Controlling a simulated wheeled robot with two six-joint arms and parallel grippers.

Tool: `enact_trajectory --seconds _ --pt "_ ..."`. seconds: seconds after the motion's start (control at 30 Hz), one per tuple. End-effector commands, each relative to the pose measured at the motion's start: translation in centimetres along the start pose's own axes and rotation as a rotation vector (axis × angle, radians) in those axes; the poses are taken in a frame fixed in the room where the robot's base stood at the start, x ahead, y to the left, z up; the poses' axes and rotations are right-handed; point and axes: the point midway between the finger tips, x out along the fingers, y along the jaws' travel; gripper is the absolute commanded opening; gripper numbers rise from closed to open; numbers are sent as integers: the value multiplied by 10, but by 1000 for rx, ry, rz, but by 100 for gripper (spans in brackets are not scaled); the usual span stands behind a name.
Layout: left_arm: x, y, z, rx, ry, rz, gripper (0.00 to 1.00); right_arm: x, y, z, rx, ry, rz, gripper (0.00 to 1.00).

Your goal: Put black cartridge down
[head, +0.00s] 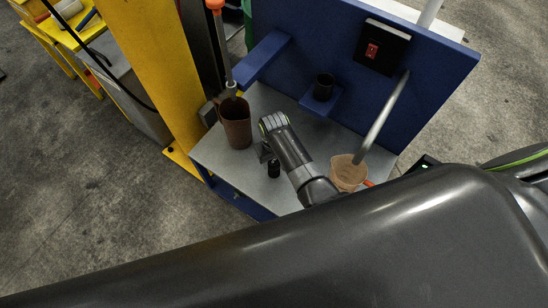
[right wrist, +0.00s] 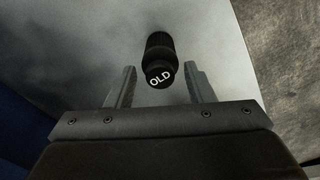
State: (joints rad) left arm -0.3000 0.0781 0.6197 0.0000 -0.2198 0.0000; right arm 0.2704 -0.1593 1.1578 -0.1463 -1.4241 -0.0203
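A black cartridge (head: 274,169) stands on the grey metal table (head: 225,160), apparently upright. In the right wrist view the black cartridge (right wrist: 160,62) has "OLD" in white on its near end. My right gripper (head: 264,154) is low over the table, right beside the cartridge. In the wrist view the right gripper (right wrist: 160,84) is open, with one finger on each side of the cartridge and gaps showing on both sides. My left gripper is not in view.
A dark cup-like cylinder (head: 323,87) sits on a blue ledge of the blue back panel (head: 310,40). A brown jug (head: 235,123) stands left on the table, a tan cup (head: 347,174) right. A metal tube (head: 382,118) slants above the cup. A yellow post (head: 150,60) rises at left.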

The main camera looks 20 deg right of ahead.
Motion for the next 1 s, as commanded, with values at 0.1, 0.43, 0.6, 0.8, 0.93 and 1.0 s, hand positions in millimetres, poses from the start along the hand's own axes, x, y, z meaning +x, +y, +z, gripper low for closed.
enact_trajectory --seconds 0.1,0.43,0.6,0.8,0.93,1.0 --pt "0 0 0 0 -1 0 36 0 0 0 0 0 0 48" --pt "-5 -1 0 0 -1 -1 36 -17 0 -1 0 2 0 48" --pt "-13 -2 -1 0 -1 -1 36 -50 -1 -1 -1 4 -1 48" --pt "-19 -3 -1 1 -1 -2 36 -89 0 -1 0 4 0 48" --pt "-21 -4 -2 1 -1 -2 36 -108 0 -1 -1 4 0 48" --pt "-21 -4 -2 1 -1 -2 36 -115 0 -1 -1 2 0 48"
